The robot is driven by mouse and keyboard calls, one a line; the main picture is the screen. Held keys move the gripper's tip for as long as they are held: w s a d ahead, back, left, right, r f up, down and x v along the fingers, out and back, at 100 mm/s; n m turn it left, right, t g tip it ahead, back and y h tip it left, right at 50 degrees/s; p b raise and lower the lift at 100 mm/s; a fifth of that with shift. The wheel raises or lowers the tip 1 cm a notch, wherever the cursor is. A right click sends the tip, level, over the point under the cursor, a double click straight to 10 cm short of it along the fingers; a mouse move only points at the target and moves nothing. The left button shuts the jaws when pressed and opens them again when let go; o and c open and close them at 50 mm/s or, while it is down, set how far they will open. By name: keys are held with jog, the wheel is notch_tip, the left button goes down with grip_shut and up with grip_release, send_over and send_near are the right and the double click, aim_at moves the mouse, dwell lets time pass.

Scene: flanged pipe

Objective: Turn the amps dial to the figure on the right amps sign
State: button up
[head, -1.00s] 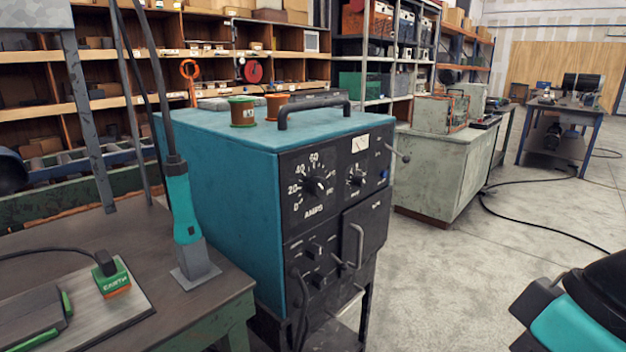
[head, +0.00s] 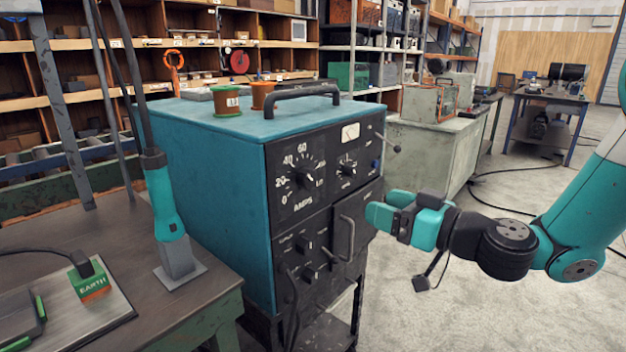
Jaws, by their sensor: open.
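The amps dial (head: 305,179) is a black knob on the dark front panel of a blue welding machine (head: 205,170). White figures 0, 20, 40 and 60 show around its left and top, and those on the right are too small to read. The word AMPS stands below it. No amps sign can be made out in this view. My gripper (head: 372,214) is in front of the panel, to the right of and below the dial, apart from it. It is open and nothing shows between its fingers.
A door handle (head: 345,238) juts out near my gripper. A workbench (head: 130,230) with a torch (head: 167,210) and a green earth clamp (head: 90,280) stands left. Floor is open at right.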

aim_at(311, 182)
jog(key=p+x, duration=0.7)
jog(key=x, duration=0.8)
jog(key=shift+s+a+r, duration=0.1)
jog(key=shift+r, duration=0.05)
jog(key=shift+p+x, duration=0.3)
jog(key=shift+x, duration=0.45)
jog(key=c, duration=0.9)
jog(key=shift+c, duration=0.2)
